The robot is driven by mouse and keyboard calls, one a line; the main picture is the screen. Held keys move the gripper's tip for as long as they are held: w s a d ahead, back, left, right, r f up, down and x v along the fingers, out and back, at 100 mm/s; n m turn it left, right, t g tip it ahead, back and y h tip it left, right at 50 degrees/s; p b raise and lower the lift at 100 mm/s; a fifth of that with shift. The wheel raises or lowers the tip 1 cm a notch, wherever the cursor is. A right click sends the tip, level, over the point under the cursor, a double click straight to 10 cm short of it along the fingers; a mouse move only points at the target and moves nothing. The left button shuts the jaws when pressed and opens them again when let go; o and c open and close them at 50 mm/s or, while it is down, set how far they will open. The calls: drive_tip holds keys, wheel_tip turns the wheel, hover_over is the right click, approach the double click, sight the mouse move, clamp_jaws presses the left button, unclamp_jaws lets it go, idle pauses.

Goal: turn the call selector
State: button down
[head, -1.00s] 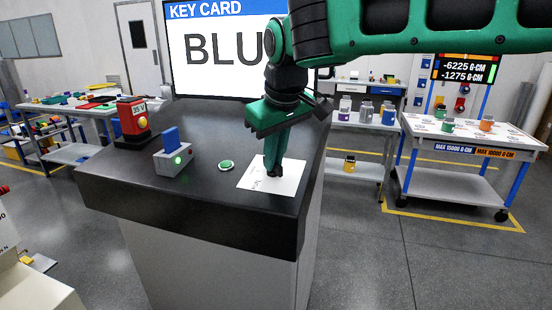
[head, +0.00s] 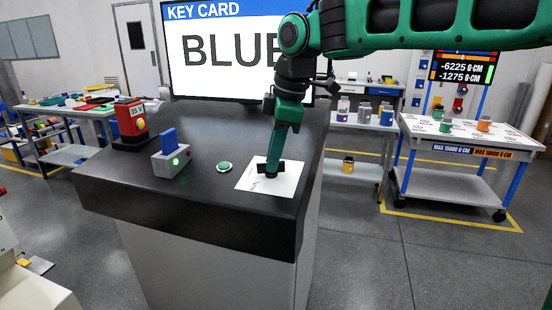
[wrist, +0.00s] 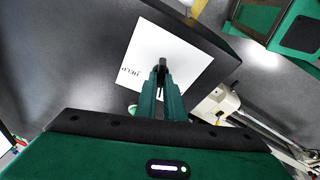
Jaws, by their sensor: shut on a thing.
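The call selector is a small black knob (head: 271,175) on a white plate (head: 250,183) at the front right of the dark counter top. My gripper (head: 272,166) points down over it with its fingertips shut on the knob. In the wrist view the fingertips (wrist: 160,72) close on the knob, which is mostly hidden between them. A short dark word shows upside down on the white plate (wrist: 185,62), left of the fingers; I cannot read it surely.
Left of the plate are a green button (head: 224,167), a grey box with a blue card and a green light (head: 171,160), and a red unit marked 35 V (head: 130,119). A screen (head: 215,50) reading KEY CARD BLUE stands behind. The counter between is clear.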

drive_tip(key=n+g, duration=0.1)
drive_tip(key=n, duration=0.3)
drive_tip(key=shift+w+a+n, duration=0.1)
drive_tip(key=shift+a+n, duration=0.05)
drive_tip(key=shift+n, duration=0.15)
drive_tip(key=shift+a+n+g+h, duration=0.1)
drive_tip(key=shift+n+g+h, duration=0.25)
drive_tip(key=shift+n, duration=1.35)
drive_tip(key=c, duration=1.9)
unclamp_jaws()
drive_tip(key=shift+r, duration=0.1)
drive_tip(key=shift+o, duration=0.2)
drive_tip(key=shift+w+d+r, duration=0.1)
drive_tip(key=shift+d+r, duration=0.1)
drive_tip(key=shift+r, duration=0.5)
drive_tip(key=shift+w+d+r, duration=0.1)
drive_tip(key=shift+d+r, duration=0.05)
drive_tip(key=shift+r, duration=0.5)
wheel_tip(320, 180, up, 8)
drive_tip(key=shift+d+f, duration=0.15)
drive_tip(key=shift+d, duration=0.2)
